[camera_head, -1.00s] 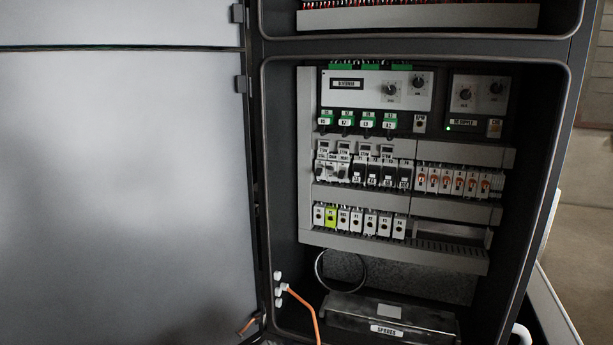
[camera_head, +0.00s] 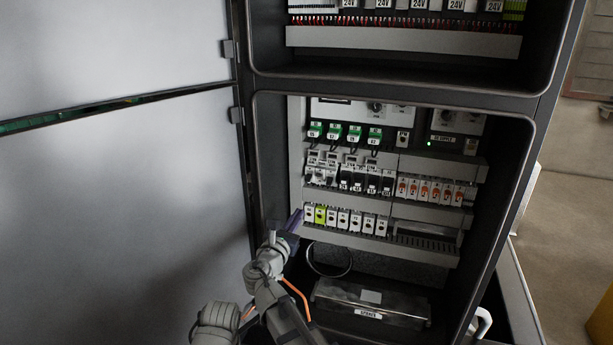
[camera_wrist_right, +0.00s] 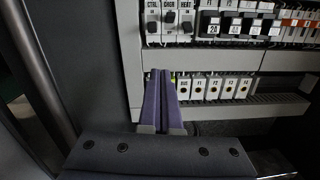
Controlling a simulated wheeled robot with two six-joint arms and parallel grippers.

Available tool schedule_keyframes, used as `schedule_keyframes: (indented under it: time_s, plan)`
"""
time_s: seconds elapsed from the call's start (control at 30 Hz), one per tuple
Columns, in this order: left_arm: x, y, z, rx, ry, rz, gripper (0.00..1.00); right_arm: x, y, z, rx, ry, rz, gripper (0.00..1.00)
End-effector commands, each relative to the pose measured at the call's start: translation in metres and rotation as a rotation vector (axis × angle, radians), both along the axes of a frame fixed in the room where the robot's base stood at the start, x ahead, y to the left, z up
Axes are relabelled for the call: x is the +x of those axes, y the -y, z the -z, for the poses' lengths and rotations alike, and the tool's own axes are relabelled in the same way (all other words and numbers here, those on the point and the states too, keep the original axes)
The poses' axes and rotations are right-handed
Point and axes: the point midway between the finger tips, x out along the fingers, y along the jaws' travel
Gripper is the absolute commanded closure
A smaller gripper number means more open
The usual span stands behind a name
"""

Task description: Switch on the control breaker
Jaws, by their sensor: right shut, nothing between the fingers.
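The control breaker, marked CTRL (camera_wrist_right: 152,26), is the leftmost of three white breakers in the right wrist view. Its dark lever sits lower than that of the CHGR breaker (camera_wrist_right: 169,17) beside it. In the head view it is at the left end of the middle row (camera_head: 309,176), small. My right gripper (camera_head: 298,214) is shut and empty at the lower left of the panel. In the wrist view its purple fingers (camera_wrist_right: 160,73) point up, below the CTRL and CHGR breakers and apart from them. My left gripper is not in view.
A row of white fuse holders (camera_wrist_right: 213,88) runs just right of the fingertips. Black breakers (camera_wrist_right: 231,25) stand right of the white ones. The cabinet's left wall (camera_head: 266,150) and open door (camera_head: 120,190) are close to my right arm. A spares box (camera_head: 370,302) lies below.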

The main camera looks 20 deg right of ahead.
Motion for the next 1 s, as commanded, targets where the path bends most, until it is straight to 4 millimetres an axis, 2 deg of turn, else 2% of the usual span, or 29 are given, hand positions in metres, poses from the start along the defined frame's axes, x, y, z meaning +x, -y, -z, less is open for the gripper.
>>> schedule_keyframes:
  time_s: [0.03, 0.13, 0.57, 0.67, 1.0]
  plan:
    - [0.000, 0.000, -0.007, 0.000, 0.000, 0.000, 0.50, 0.003, -0.002, -0.011, -0.040, -0.007, -0.009, 1.00]
    - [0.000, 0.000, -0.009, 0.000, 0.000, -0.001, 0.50, 0.006, -0.004, -0.018, -0.093, -0.017, -0.018, 1.00]
    - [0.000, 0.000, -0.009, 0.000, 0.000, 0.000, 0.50, 0.009, -0.004, -0.019, -0.108, -0.020, -0.021, 1.00]
    - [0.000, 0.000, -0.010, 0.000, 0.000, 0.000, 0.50, 0.017, 0.001, -0.020, -0.106, -0.020, -0.020, 1.00]
    - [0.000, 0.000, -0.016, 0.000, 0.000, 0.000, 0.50, 0.066, 0.034, -0.026, -0.106, -0.020, -0.019, 1.00]
